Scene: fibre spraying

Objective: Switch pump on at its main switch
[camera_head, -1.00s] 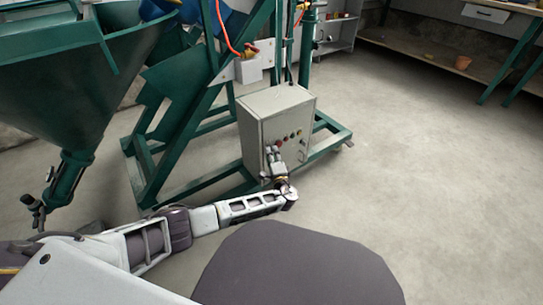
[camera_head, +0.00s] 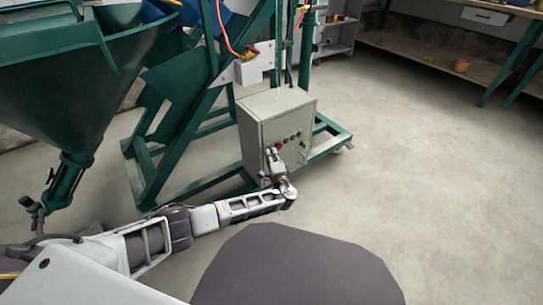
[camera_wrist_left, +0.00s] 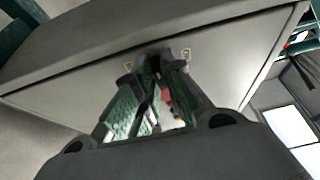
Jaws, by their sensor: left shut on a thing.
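The pump's grey control box (camera_head: 275,112) stands on the green frame, with a row of small coloured buttons on its front. My left gripper (camera_head: 270,157) is at the lower left of that front, by the red button (camera_head: 278,146). In the left wrist view, the green-padded fingers of my left gripper (camera_wrist_left: 153,72) come together against the box face (camera_wrist_left: 80,85). They are shut on a small dark part, apparently the main switch, mostly hidden between the fingertips. The switch's position cannot be read. My right gripper is not in view.
A green hopper (camera_head: 75,75) stands at the left, above my left arm. The green frame's base (camera_head: 330,140) surrounds the box's foot. Open concrete floor (camera_head: 420,170) lies to the right, with a workbench (camera_head: 440,60) at the back.

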